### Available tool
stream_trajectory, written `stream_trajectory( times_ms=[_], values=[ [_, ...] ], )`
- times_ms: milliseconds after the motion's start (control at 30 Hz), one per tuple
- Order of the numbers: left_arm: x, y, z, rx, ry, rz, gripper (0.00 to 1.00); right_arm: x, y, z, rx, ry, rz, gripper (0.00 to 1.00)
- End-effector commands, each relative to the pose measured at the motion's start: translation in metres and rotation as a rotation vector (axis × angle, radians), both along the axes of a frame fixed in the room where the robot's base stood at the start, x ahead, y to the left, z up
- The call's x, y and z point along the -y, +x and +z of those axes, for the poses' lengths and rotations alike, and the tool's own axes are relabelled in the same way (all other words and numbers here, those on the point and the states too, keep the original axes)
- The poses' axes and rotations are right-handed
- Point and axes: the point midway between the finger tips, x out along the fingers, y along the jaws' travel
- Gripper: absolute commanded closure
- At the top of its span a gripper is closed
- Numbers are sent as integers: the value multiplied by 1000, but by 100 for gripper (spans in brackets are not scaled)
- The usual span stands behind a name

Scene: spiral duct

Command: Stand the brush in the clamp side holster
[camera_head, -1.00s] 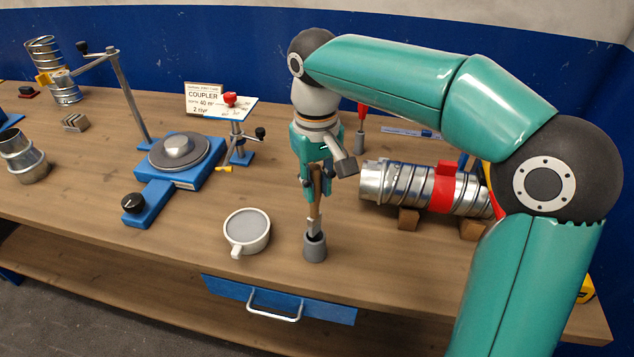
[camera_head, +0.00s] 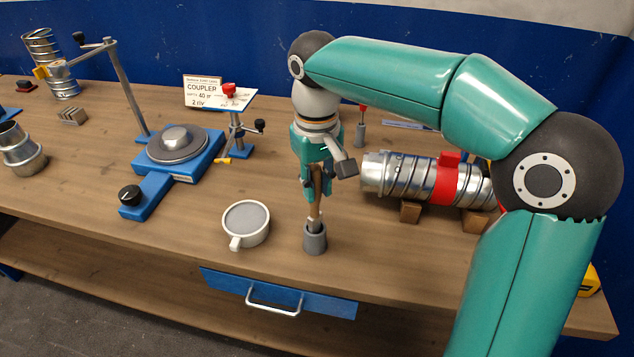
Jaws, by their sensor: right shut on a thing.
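The brush (camera_head: 314,212) has a wooden handle and a light metal part below it. It stands about upright, with its lower end at the mouth of a small grey holster (camera_head: 314,241) near the front edge of the bench. The lower end looks to be inside the holster's mouth; how deep is hidden. My right gripper (camera_head: 312,190) points down above the holster and is shut on the brush's handle. A second grey holster (camera_head: 360,137) with a red-topped tool stands further back. My left gripper is not in view.
A white cup (camera_head: 246,224) stands left of the holster. A metal spiral duct with a red clamp (camera_head: 432,180) rests on wooden blocks at right. A blue turntable fixture (camera_head: 160,175) and a sign (camera_head: 203,91) stand at left. A blue drawer (camera_head: 325,302) is below.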

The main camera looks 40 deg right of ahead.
Motion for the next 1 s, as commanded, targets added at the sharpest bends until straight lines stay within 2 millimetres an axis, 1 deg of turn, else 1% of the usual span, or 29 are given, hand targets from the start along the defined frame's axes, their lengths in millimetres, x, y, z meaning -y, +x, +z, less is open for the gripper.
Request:
stream_trajectory(
  times_ms=[1000],
  values=[
    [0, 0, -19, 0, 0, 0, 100, 0, 0, -27, -1, 0, 0, 100]
  ],
)
